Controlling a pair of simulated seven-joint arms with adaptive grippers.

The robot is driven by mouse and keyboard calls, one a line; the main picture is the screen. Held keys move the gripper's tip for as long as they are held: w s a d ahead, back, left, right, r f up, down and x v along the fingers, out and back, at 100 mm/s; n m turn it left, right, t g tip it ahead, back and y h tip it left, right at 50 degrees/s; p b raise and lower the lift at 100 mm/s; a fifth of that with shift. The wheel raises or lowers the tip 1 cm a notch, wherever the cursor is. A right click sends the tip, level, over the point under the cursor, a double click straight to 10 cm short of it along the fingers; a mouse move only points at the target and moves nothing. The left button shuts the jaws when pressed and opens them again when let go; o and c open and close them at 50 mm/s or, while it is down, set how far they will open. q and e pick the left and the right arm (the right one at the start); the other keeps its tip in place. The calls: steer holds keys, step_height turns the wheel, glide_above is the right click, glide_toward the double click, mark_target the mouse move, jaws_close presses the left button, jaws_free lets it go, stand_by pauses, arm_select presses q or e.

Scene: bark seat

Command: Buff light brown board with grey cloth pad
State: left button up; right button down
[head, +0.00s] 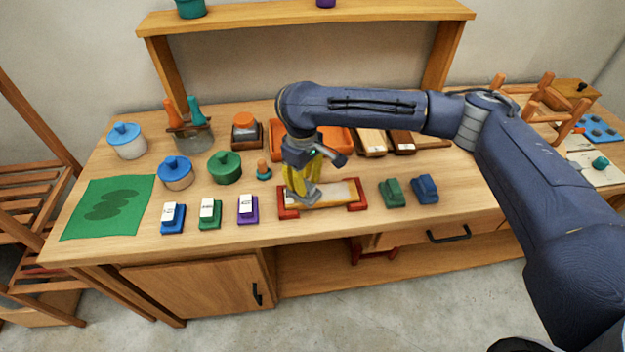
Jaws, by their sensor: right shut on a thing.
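The light brown board (338,193) lies flat on the workbench between red end holders (358,196). My right gripper (301,180), with yellow fingers, is over the left part of the board. It is shut on the grey cloth pad (306,196), which is low at the board's left end and looks to be on its surface. The fingers and pad hide part of the board's left end. My left gripper is not in view.
Blue, green and purple blocks with white labels (248,209) stand left of the board. Green and blue blocks (392,192) stand to its right. Lidded pots (225,167) and orange trays (337,139) are behind. A green mat (75,218) lies far left.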

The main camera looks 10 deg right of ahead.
steer(key=shift+a, duration=1.55)
step_height(320, 180, up, 8)
